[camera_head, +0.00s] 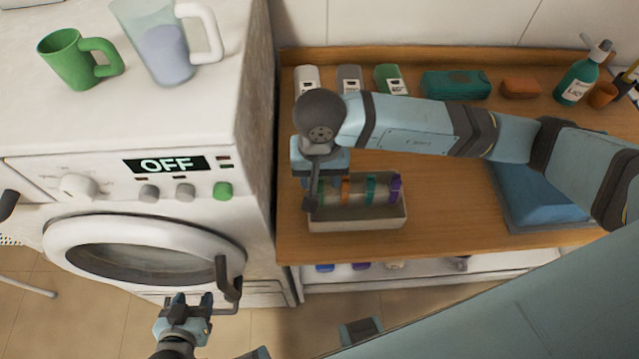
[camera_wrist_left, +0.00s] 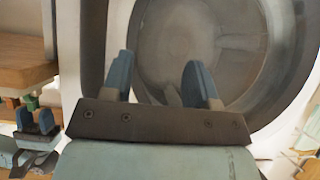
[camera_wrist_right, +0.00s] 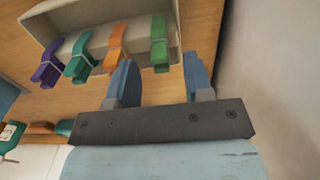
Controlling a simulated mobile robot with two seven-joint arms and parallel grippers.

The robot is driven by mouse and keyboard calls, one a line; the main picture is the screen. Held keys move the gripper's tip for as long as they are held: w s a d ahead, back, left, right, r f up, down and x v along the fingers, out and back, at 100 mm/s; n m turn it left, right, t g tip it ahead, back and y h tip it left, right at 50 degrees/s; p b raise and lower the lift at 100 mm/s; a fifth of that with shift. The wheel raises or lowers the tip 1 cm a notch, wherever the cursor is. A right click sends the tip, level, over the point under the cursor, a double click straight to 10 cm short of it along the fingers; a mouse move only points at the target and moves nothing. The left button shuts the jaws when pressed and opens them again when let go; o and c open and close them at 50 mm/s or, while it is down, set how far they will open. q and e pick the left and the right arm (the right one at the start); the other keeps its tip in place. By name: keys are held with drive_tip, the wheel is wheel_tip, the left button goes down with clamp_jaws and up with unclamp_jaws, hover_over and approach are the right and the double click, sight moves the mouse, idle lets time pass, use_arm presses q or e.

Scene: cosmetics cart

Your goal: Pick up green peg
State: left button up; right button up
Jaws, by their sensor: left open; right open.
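The green peg (camera_wrist_right: 159,43) is clipped on the rim of a pale tray (camera_wrist_right: 50,8), at the right end of the row in the right wrist view. In the head view it is mostly hidden by my right gripper (camera_head: 312,187), which points down at the tray's left end. In the right wrist view my right gripper (camera_wrist_right: 160,78) is open and empty, with the green peg lined up between its fingers, just beyond the tips. My left gripper (camera_head: 192,300) is open and empty in front of the washing machine door, also seen in the left wrist view (camera_wrist_left: 159,70).
Orange (camera_wrist_right: 116,42), teal (camera_wrist_right: 80,58) and purple (camera_wrist_right: 47,64) pegs sit beside the green one on the tray. The washing machine (camera_head: 262,130) stands close left of the counter (camera_head: 440,215). Bottles and a blue container (camera_head: 545,195) are on the counter.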

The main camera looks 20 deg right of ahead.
drive_tip(key=shift+f, duration=1.2)
clamp_jaws()
drive_tip(key=shift+r, duration=0.1)
